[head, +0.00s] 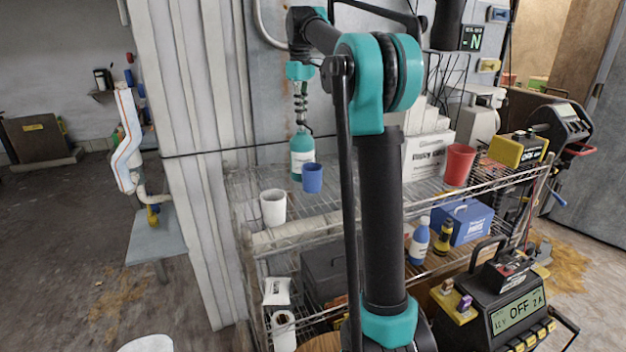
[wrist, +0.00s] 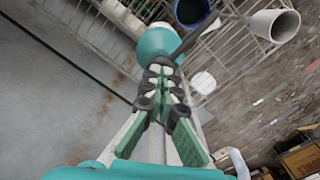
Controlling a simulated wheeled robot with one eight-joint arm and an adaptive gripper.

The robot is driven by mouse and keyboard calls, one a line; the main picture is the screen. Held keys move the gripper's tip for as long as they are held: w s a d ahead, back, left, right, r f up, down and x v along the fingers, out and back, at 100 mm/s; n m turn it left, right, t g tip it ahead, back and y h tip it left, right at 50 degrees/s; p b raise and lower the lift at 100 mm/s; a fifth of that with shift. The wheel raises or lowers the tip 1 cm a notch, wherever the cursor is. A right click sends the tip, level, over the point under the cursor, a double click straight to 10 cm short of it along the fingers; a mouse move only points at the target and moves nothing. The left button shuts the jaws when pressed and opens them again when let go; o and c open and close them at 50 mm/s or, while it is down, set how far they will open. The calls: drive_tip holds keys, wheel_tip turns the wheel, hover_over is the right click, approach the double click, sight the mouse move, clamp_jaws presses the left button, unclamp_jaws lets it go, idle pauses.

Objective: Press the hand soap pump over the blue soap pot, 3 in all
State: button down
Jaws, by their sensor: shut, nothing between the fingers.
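The teal hand soap bottle (head: 302,160) with a pale label stands upright on the wire shelf. The blue soap pot (head: 312,178) stands just in front of it, slightly right. My gripper (head: 301,118) points down directly above the bottle, shut and empty. In the wrist view my gripper (wrist: 165,65) has its fingertips together over the teal bottle (wrist: 152,40). The blue pot (wrist: 190,12) shows beside the bottle at the top edge. The fingers largely hide the pump head, so I cannot tell whether they touch it or whether it is pressed.
A white cup (head: 273,208) stands left of the pot, near the shelf's front edge. A red cup (head: 458,165) and a white box (head: 428,155) stand further right, beyond my arm. A pale wall post (head: 190,150) stands left of the shelf.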

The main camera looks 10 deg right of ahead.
drive_tip(key=shift+r, duration=1.5)
wheel_tip(320, 180, up, 6)
idle(0.5)
